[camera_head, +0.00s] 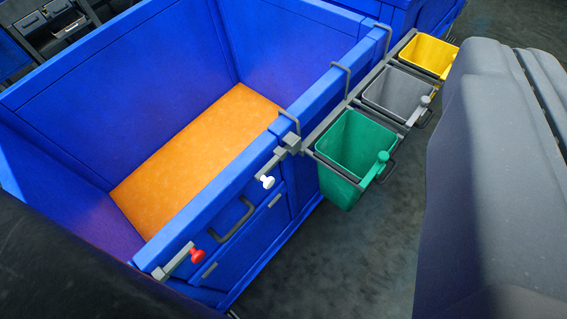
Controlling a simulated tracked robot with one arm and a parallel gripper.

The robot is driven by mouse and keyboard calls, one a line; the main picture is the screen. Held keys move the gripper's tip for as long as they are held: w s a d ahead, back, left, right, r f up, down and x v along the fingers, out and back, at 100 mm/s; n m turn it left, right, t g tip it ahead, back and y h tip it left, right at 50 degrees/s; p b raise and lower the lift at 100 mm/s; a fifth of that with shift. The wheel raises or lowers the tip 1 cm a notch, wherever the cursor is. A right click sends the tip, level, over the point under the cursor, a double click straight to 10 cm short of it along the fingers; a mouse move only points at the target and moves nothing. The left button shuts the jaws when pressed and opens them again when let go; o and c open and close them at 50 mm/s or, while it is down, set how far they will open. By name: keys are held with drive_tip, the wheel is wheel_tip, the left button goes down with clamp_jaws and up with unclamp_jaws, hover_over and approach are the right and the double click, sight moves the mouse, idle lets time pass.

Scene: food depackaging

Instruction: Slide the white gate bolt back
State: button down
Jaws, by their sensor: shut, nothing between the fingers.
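The white gate bolt (267,182) shows as a white knob on the front wall of the blue bin (230,185). It sits just below a grey metal latch block (291,144) near the bin's right front corner. The rest of the bolt's bar is hard to make out. A red bolt knob (197,256) sits lower left on the same wall, beside a grey bar (172,263). Between the two knobs is a dark handle (234,220) on the gate panel. My gripper's fingers do not show in this view, and nothing visible touches the white knob.
An orange floor panel (200,150) lies inside the bin. Green (345,150), grey (395,92) and yellow (428,54) buckets hang in a rack on the bin's right side. A large grey body (490,190) blocks the right; a dark shape covers the lower left. Bare floor (330,270) lies in front.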

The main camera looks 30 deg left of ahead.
drive_tip(key=w+a+f+m+g+h+p, duration=0.1)
drive_tip(key=w+a+f+m+g+p, duration=0.2)
drive_tip(key=w+f, duration=0.6)
drive_tip(key=w+a+f+m+g+p, duration=0.1)
drive_tip(key=w+a+f+g, duration=0.3)
drive_tip(key=w+f, duration=0.5)
drive_tip(key=w+a+f+g+p, duration=0.1)
drive_tip(key=a+f, duration=0.3)
drive_tip(key=f, duration=0.7)
drive_tip(key=w+a+f+m+g+p, duration=0.1)
drive_tip(key=a+f, duration=0.4)
drive_tip(key=f, duration=0.6)
drive_tip(key=a+f+m+g+h+p, duration=0.1)
drive_tip(key=a+f+g, duration=0.2)
drive_tip(key=f, duration=0.9)
drive_tip(key=shift+w+a, duration=0.4)
drive_tip(key=shift+a, duration=0.55)
drive_tip(key=shift+s+d, duration=0.1)
